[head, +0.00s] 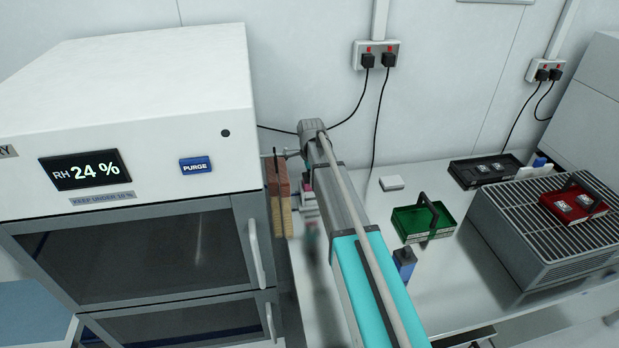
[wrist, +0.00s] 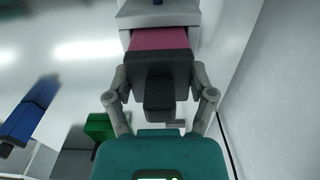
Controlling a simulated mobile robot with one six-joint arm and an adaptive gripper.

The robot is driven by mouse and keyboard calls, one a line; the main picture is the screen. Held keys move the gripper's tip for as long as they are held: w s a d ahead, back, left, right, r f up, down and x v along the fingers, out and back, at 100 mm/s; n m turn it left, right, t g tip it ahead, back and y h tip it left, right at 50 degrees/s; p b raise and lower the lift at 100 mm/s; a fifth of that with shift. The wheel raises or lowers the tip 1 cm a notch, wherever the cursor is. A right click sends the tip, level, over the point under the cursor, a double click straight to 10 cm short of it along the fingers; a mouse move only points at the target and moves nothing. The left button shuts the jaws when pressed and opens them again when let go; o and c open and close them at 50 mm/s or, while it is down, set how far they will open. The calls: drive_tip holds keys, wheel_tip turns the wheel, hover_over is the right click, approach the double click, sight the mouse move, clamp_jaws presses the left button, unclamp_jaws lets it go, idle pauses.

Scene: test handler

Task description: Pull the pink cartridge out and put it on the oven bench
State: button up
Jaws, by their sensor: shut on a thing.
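The pink cartridge (wrist: 160,38) is near the top of the wrist view, with a dark front end and a black grip block (wrist: 159,92) toward me. Its far end meets a pale grey-white housing (wrist: 158,14); how deep it sits inside cannot be told. My gripper (wrist: 160,76) has its fingers on both sides of the dark end and is shut on it. In the head view a small pink patch of the cartridge (head: 308,185) shows left of my arm. My fingers are mostly hidden there by the arm.
A green handled carrier (head: 408,222), a dark tray (head: 463,171) and a white block (head: 391,183) are on the pale bench (head: 350,197). A red handled carrier (head: 573,205) rests on a grey vented unit (head: 490,222). A white dry cabinet (head: 150,110) stands left.

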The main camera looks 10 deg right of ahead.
drive_tip(key=shift+r+p, duration=0.75)
idle(1.1)
drive_tip(key=shift+r+p, duration=3.05)
